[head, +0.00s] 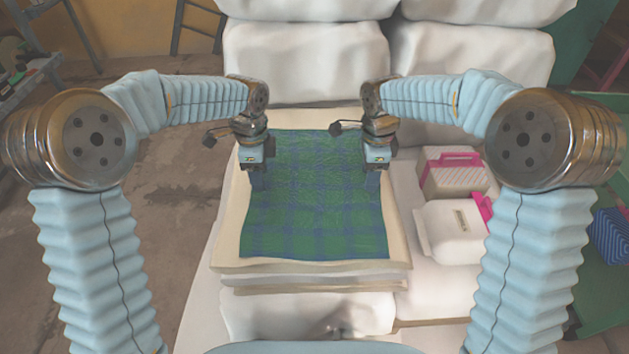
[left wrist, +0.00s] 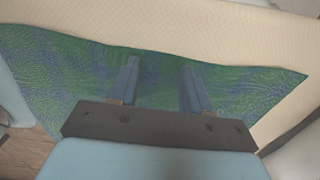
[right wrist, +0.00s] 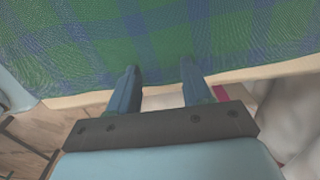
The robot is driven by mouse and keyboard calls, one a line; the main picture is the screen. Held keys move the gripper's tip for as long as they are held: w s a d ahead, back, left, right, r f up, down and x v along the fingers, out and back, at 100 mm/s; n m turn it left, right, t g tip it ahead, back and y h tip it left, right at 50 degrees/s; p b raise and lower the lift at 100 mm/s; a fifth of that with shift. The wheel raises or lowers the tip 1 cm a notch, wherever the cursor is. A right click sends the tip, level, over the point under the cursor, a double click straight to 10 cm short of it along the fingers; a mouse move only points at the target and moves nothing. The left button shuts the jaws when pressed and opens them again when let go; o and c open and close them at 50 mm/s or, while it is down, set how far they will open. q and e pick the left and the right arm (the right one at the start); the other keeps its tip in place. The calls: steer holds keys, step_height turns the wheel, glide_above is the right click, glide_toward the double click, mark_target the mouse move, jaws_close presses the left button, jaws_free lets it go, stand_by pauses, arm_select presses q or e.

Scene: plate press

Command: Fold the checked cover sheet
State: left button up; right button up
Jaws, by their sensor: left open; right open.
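The green and blue checked cover sheet (head: 315,215) lies spread flat on a cream padded slab in the head view. My left gripper (head: 257,180) is over the sheet's left edge. In the left wrist view its two fingers (left wrist: 162,85) are apart, with sheet between and around them. My right gripper (head: 374,180) is at the sheet's right edge. In the right wrist view its fingers (right wrist: 160,88) are apart, with the checked sheet (right wrist: 165,35) beyond them and its edge near the fingertips. Whether any fingertip touches the sheet cannot be told.
The cream slab (head: 398,240) shows around the sheet, stacked on white sacks (head: 305,312). Large white sacks (head: 305,60) are behind. Open floor (head: 165,215) lies at left.

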arm_select(q)
steer(key=shift+f, duration=0.25)
arm_select(e)
steer(key=shift+f, duration=0.25)
arm_select(q)
steer(key=shift+r, duration=0.15)
steer(key=shift+c, duration=0.6)
arm_select(e)
steer(key=shift+r, duration=0.15)
steer(key=shift+c, duration=0.6)
arm_select(q)
jaws_close()
arm_select(e)
jaws_close()
steer(key=shift+r, duration=0.1)
